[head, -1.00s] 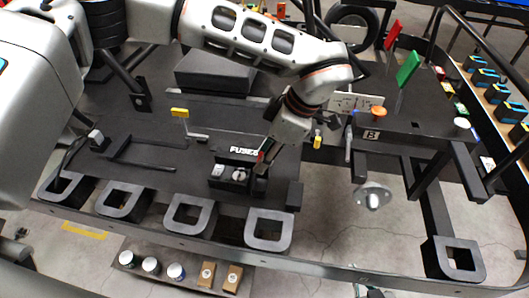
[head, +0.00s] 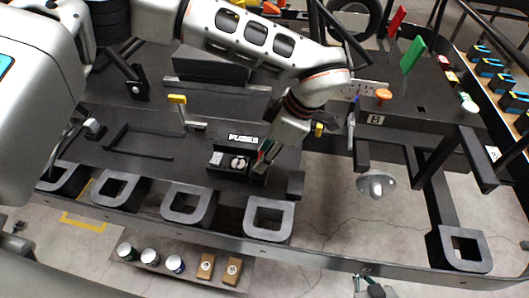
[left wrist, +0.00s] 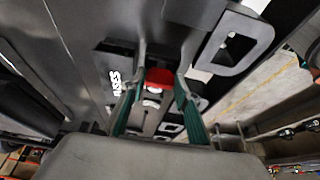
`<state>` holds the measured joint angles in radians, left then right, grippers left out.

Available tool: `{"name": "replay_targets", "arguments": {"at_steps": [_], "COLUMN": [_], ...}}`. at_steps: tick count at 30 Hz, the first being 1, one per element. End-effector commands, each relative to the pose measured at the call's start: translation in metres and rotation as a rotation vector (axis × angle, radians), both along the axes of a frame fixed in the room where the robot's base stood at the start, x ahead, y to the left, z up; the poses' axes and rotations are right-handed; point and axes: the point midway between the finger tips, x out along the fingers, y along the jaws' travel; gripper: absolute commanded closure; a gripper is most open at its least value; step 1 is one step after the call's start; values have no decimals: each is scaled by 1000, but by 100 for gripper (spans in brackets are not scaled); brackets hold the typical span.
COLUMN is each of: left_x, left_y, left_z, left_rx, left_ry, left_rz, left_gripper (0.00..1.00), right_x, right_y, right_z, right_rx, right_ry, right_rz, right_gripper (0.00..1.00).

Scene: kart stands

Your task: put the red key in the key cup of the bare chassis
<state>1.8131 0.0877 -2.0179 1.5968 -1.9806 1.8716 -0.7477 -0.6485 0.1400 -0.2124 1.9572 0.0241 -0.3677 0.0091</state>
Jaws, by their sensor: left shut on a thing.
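My left gripper (head: 262,158) is low over the dark chassis deck (head: 150,135), just right of the black box labelled FUSES (head: 244,139). In the left wrist view, its green-padded fingers (left wrist: 157,108) are shut on the red key (left wrist: 158,78). Only a bit of red shows between the fingers in the head view. The box holds small light parts in its open cells. I cannot make out a key cup for certain. Part of what looks like my right gripper (head: 370,289) shows at the bottom edge; its jaws are unclear.
Several grey square-holed brackets (head: 268,218) line the deck's front edge. A plate marked B (head: 376,119), a red flag (head: 397,20) and a green flag (head: 413,54) stand on the right. Cans and brown boxes (head: 206,265) sit on a low shelf in front.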

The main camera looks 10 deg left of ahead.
Motion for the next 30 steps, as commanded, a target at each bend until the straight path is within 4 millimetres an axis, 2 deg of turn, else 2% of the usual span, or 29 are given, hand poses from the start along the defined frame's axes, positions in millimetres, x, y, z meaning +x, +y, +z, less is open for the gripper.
{"name": "replay_targets", "arguments": {"at_steps": [5,6,8,9,20,25,30], "left_x": [0,0,0,0,0,1,1], "left_y": [0,0,0,0,-1,-9,-22], "left_z": [0,0,0,0,3,21,53], "left_rx": [0,0,0,0,0,-1,0], "left_ry": [0,0,0,0,-1,-4,-5], "left_rz": [0,0,0,0,0,-2,-1], "left_gripper": [83,66,51,49,49,49,49], "right_x": [1,1,1,2,1,1,1], "right_y": [0,0,0,0,-1,0,0], "right_z": [1,2,3,3,2,2,2], "right_rx": [0,0,1,1,-2,0,1], "right_ry": [-2,-3,-5,-6,-4,-4,-4], "right_rz": [-1,0,0,0,0,0,0], "right_gripper": [100,100,100,100,100,100,100]}}
